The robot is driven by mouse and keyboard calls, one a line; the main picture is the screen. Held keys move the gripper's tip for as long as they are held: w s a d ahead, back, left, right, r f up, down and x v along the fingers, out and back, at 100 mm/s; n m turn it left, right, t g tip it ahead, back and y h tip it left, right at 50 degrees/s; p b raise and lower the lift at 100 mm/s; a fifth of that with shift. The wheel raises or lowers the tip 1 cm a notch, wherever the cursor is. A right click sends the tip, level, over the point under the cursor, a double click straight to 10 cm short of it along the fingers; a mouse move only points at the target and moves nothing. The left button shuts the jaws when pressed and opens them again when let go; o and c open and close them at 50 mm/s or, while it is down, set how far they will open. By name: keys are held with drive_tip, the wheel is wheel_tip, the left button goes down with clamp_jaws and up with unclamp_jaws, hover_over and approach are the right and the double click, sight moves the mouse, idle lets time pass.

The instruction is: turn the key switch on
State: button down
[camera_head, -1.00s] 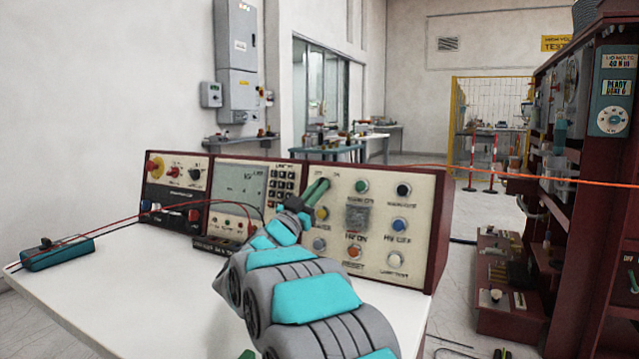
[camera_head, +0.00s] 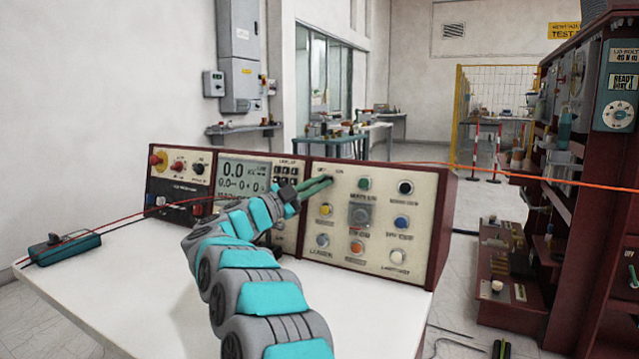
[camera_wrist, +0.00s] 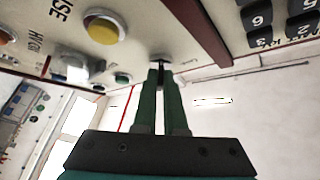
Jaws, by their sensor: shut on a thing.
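The key switch sits in the upper left corner of the cream right-hand panel (camera_head: 380,235) of the console, under small OFF and ON labels. In the head view my green fingertips cover it. In the wrist view the small dark key (camera_wrist: 159,62) shows between the fingertips, close to the panel face. My gripper (camera_head: 325,183) reaches it from the left and front, and in the wrist view my gripper (camera_wrist: 160,72) is closed on the key. The key's exact angle is hard to tell.
Coloured buttons crowd the same panel, including a green one (camera_head: 364,184) just right of my fingertips. The display panel (camera_head: 243,180) to the left reads 0.0. The white table top (camera_head: 130,275) is mostly clear.

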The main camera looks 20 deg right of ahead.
idle(0.4)
drive_tip(key=c, duration=1)
unclamp_jaws()
drive_tip(key=b+v, duration=0.1)
drive_tip(key=v, duration=0.6)
drive_tip(key=shift+a, duration=0.4)
drive_tip(key=shift+f, duration=0.1)
